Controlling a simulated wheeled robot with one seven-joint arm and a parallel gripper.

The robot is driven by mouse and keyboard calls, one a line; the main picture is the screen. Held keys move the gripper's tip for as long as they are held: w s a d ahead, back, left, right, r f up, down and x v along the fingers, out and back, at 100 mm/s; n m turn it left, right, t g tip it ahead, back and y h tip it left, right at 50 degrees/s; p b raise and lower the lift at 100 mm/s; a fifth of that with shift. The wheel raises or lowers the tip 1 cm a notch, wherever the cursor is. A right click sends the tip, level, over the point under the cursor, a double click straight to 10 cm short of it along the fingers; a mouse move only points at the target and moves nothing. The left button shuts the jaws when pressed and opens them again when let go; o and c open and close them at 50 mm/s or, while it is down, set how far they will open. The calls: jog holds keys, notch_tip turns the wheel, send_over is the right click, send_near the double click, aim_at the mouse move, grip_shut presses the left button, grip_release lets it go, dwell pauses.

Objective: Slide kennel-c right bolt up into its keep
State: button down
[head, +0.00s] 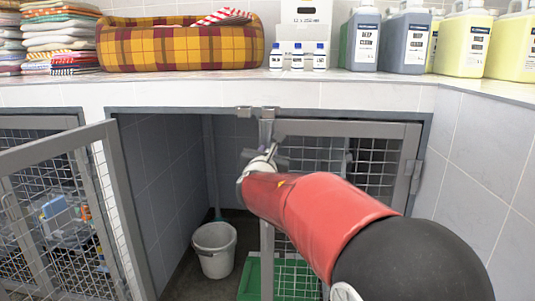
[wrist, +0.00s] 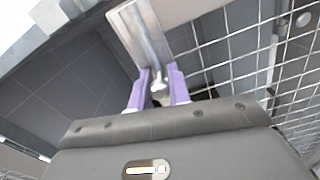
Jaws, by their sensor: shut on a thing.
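The right mesh door (head: 350,129) of the kennel stands in the opening, with a metal upright at its left edge. The bolt (wrist: 158,86) shows in the wrist view as a small bright metal knob between my purple fingertips. A pale metal plate or channel (wrist: 140,36) runs up from it. My gripper (wrist: 160,74) is shut on the bolt knob. In the head view my red arm and wrist hide most of the bolt. Small metal brackets, likely the keeps (head: 267,113), sit on the top frame just above. I cannot tell whether the bolt's tip is inside one.
The left mesh door (head: 111,190) swings open toward me. A grey bucket (head: 214,248) stands on the kennel floor, with a green crate (head: 249,275) beside it. The shelf above holds a plaid pet bed (head: 180,45), folded towels (head: 58,30), small bottles and large jugs (head: 405,40).

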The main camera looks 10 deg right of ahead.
aim_at(268, 137)
jog(key=shift+r+p, duration=1.05)
jog(key=shift+r, duration=0.85)
jog(key=c, duration=1.4)
grip_release()
jog(key=shift+o, duration=0.2)
jog(key=shift+f, duration=0.1)
jog(key=v, duration=0.8)
jog(key=shift+b, duration=0.4)
